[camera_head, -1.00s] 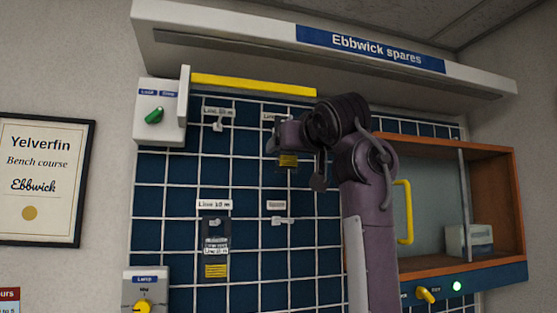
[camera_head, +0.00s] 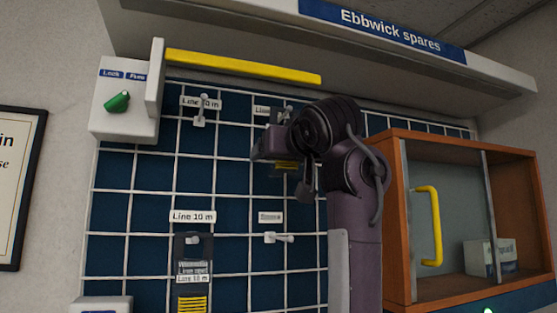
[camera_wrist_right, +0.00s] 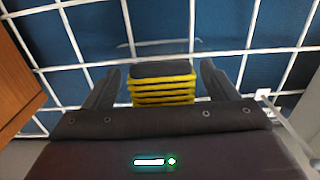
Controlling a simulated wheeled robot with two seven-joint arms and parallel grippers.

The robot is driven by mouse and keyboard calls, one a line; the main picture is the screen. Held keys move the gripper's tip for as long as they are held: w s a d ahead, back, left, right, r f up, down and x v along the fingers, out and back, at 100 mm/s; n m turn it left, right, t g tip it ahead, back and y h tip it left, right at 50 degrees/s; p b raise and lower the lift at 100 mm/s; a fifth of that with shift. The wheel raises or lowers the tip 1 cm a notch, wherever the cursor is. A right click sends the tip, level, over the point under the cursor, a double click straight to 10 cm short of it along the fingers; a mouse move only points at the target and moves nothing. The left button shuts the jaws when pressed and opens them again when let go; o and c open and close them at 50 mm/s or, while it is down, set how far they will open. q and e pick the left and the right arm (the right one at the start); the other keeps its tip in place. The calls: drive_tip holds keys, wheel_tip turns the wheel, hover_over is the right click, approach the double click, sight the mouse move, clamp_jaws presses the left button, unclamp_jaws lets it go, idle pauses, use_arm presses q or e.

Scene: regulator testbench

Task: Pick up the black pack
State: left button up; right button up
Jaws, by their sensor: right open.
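A black pack with yellow stripes (camera_head: 193,275) hangs under a "Line 10 m" label on the blue grid panel. Another dark pack with yellow bands (camera_head: 285,166) shows at the upper row, partly hidden by my right gripper (camera_head: 268,148). In the right wrist view, a black pack with stacked yellow bands (camera_wrist_right: 162,88) sits between the two fingers of my right gripper (camera_wrist_right: 156,84). The fingers are open, with a gap visible on each side of it. Its far end is dark. My left gripper is not in view.
A wooden cabinet (camera_head: 400,230) with a yellow handle (camera_head: 434,226) and a white box (camera_head: 485,257) stands to the right. A yellow bar (camera_head: 240,66) runs above the panel, beside a switch box (camera_head: 122,100). An empty hook (camera_head: 279,238) sticks out below my gripper.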

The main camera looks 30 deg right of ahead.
drive_tip(key=shift+w+f, duration=0.1)
drive_tip(key=shift+w, duration=0.25)
drive_tip(key=s, duration=0.1)
drive_tip(key=s+a+r, duration=0.1)
drive_tip(key=shift+s, duration=0.3)
drive_tip(key=c, duration=0.4)
drive_tip(key=shift+s, duration=0.3)
drive_tip(key=c, duration=0.5)
drive_tip(key=shift+w, duration=0.3)
drive_tip(key=shift+c, duration=1)
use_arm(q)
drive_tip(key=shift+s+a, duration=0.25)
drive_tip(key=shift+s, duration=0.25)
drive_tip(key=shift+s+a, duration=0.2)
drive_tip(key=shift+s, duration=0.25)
use_arm(e)
drive_tip(key=shift+w+d+r, duration=0.15)
drive_tip(key=shift+w+r, duration=0.3)
drive_tip(key=shift+r, duration=0.05)
